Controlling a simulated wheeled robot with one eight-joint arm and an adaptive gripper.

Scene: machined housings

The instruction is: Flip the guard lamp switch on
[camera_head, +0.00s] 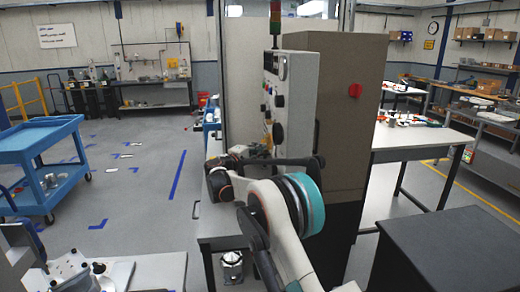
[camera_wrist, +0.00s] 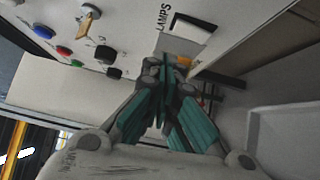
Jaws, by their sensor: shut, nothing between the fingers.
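The control panel (camera_head: 290,98) is the pale front of a tall brown cabinet in the head view. In the wrist view, a white rocker switch (camera_wrist: 190,33) with a dark edge sits on the panel next to the word LAMPS. Which way the rocker is set I cannot tell. My gripper (camera_wrist: 167,68) has its teal-lined fingers shut and empty. Its tips are just below the rocker in the wrist view; whether they touch the panel is unclear. In the head view my arm largely hides the gripper, and the rocker cannot be made out.
Blue (camera_wrist: 43,31), red (camera_wrist: 63,51) and green (camera_wrist: 76,63) buttons and a black knob (camera_wrist: 106,54) are left of the rocker in the wrist view. A dark box (camera_head: 450,245) stands front right.

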